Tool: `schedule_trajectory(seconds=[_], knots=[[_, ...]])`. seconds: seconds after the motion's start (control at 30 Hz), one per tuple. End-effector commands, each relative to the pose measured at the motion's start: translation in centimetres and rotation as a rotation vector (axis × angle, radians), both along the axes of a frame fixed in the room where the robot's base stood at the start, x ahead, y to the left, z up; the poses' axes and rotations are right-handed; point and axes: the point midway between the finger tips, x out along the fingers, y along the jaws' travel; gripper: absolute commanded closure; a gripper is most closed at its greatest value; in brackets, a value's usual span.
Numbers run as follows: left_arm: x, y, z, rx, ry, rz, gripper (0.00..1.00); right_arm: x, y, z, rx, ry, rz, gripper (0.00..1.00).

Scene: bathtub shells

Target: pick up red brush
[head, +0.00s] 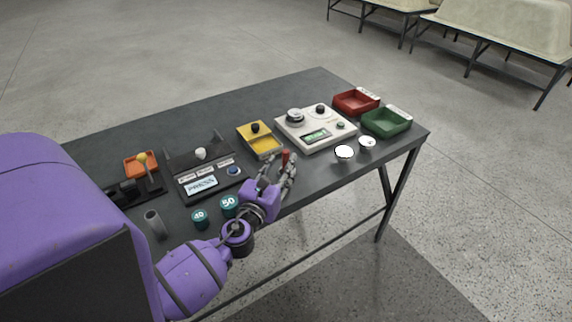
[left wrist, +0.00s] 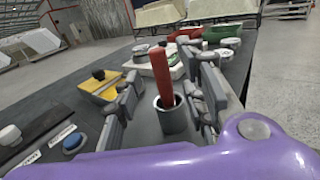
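The red brush (left wrist: 161,76) stands upright in a small grey metal cup (left wrist: 173,117) in the left wrist view. In the head view only a bit of the red brush (head: 286,156) shows between my fingers, and I cannot make out its cup there. My left gripper (head: 277,170) is at the table's front edge, with its fingers on both sides of the brush. In the left wrist view the fingers of the left gripper (left wrist: 166,92) are spread, with visible gaps to the brush and cup. My right gripper is not in view.
The dark table (head: 232,109) holds a yellow tray (head: 262,144), a white scale-like device (head: 316,129), a red bin (head: 355,102) and a green bin (head: 386,123). Two white-topped round items stand right of my gripper. Teal weights (head: 228,206) and a black press panel (head: 203,175) are left.

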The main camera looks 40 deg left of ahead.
Motion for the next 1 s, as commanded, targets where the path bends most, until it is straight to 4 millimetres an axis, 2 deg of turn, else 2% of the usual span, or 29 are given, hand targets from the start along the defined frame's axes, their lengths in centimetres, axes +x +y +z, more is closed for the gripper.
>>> schedule_trajectory(seconds=[0.1, 0.2, 0.53, 0.83, 1.0], knots=[[2.1, 0.3, 0.3, -0.001, -0.004, 0.000, 0.62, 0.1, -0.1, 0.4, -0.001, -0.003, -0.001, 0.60], [3.3, 0.6, 0.2, -0.001, -0.002, -0.001, 0.62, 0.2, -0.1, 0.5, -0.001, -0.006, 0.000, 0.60], [4.0, 0.8, 0.0, -0.003, -0.001, 0.000, 0.62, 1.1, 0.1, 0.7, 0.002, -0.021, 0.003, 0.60], [4.0, 0.8, 0.0, -0.003, -0.001, 0.000, 1.00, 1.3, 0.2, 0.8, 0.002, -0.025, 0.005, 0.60], [4.0, 0.8, 0.0, -0.003, -0.001, 0.000, 1.00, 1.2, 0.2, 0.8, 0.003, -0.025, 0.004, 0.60]])
